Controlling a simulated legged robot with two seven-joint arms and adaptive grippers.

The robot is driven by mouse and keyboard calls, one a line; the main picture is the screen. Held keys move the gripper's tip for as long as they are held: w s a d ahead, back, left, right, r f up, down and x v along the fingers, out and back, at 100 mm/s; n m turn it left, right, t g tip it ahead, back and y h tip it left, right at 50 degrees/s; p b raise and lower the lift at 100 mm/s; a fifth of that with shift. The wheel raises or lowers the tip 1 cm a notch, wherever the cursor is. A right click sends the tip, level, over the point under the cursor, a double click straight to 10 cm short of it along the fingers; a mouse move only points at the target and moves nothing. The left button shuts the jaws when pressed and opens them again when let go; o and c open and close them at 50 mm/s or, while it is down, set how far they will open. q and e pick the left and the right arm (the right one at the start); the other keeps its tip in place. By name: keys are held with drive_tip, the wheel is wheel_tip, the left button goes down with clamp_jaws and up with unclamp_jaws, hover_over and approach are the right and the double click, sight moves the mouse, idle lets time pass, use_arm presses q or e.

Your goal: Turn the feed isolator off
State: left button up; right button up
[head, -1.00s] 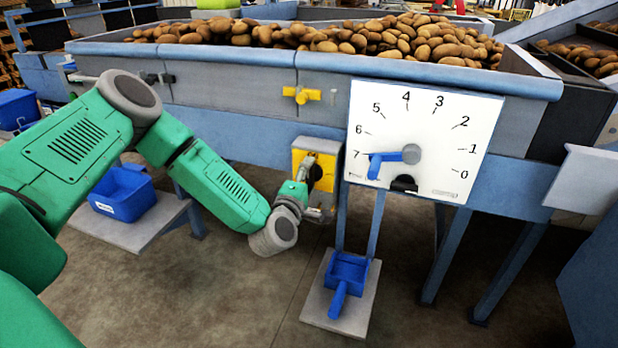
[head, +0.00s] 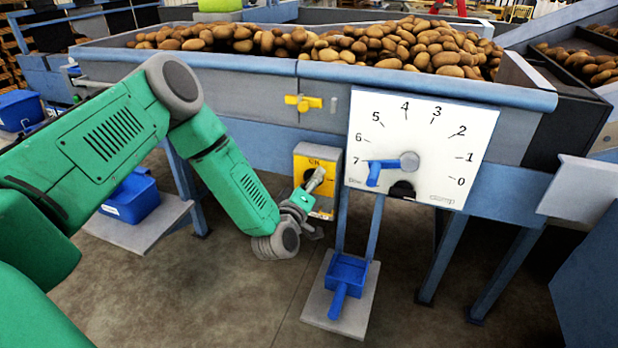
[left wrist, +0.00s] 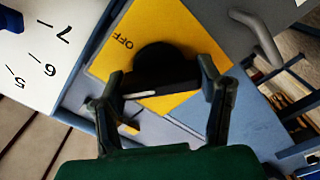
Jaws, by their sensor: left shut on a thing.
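The feed isolator is a yellow plate (head: 326,206) on a grey box below the hopper, left of the white dial. It reads "ON" at its top. In the left wrist view its yellow face (left wrist: 182,28) shows the word "OFF". Its black rotary handle (left wrist: 155,80) with a white line lies between the fingers of my left gripper (left wrist: 158,88). In the head view my left gripper (head: 314,182) is at the plate, shut on the handle and covering much of it. My right gripper is not in view.
The white dial (head: 425,135) has a blue pointer (head: 374,172) near 7. A yellow valve handle (head: 302,103) sits above the isolator. A blue scoop (head: 347,272) lies on a low plate below. The hopper (head: 430,82) above holds potatoes.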

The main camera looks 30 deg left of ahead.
use_arm(q)
drive_tip(key=m, duration=0.2)
drive_tip(key=m+p, duration=0.1)
drive_tip(key=m, duration=0.1)
drive_tip(key=m+p, duration=0.1)
drive_tip(key=shift+s+d+f+m, duration=0.15)
drive_tip(key=shift+d+f+m, duration=0.1)
drive_tip(key=shift+f+m, duration=0.15)
drive_tip(key=m+p, duration=0.1)
drive_tip(key=m, duration=0.3)
drive_tip(key=shift+a+m, duration=0.1)
drive_tip(key=shift+m, duration=0.6)
drive_tip(key=o, duration=0.9)
drive_tip(key=shift+o, duration=1.3)
drive_tip(key=shift+a+r, duration=0.1)
